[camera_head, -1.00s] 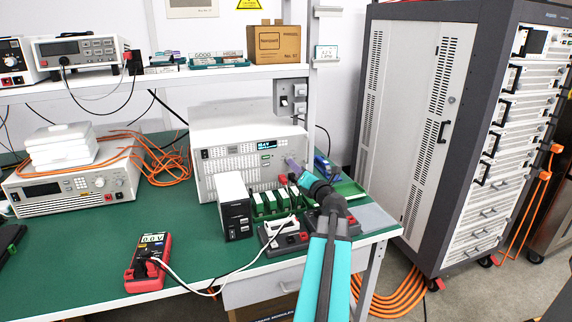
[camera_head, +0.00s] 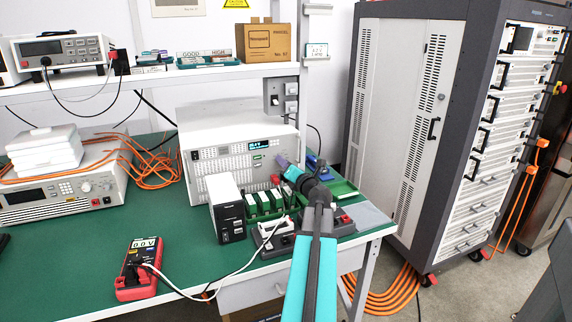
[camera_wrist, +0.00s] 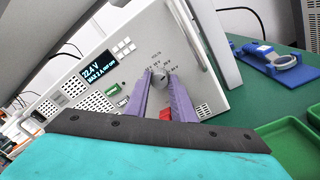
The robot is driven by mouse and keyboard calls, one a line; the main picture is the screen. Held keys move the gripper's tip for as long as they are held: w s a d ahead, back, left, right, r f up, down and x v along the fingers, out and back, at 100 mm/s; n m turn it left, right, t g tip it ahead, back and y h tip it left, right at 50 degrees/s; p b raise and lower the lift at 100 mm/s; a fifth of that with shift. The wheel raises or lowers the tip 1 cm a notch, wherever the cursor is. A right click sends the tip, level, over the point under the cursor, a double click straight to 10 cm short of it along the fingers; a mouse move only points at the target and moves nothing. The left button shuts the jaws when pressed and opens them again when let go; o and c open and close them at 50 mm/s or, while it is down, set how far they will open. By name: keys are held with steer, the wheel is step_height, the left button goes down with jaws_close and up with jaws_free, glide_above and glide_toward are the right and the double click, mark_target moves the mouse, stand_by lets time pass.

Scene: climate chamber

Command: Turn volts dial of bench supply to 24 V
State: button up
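The bench supply (camera_head: 212,158) is a light grey unit at the back of the green bench. In the wrist view its display (camera_wrist: 98,67) is lit and seems to read 22.4 V. Its volts dial (camera_wrist: 159,79) is a round grey knob with printed marks around it. My gripper (camera_wrist: 160,77) has its two purple fingers on either side of the dial, and they appear closed on it. In the head view my gripper (camera_head: 281,162) reaches the right part of the supply's front, and the fingers and wrist hide the dial there.
A black-and-white box (camera_head: 228,208) and green modules (camera_head: 265,203) stand before the supply. A red multimeter (camera_head: 138,268) with a white lead lies on the front bench. Green trays (camera_wrist: 268,150) and a blue item (camera_wrist: 270,60) lie right of the supply. A tall rack (camera_head: 400,130) stands beyond.

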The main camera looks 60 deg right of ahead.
jaws_close()
steer(key=shift+r+p, duration=0.1)
steer(key=shift+p, duration=0.35)
steer(key=shift+m+p, duration=0.3)
steer(key=shift+m, duration=0.1)
steer(key=shift+m+p, duration=1.1)
steer(key=shift+p, duration=0.05)
steer(key=o, duration=0.9)
jaws_free()
steer(key=shift+s, duration=0.1)
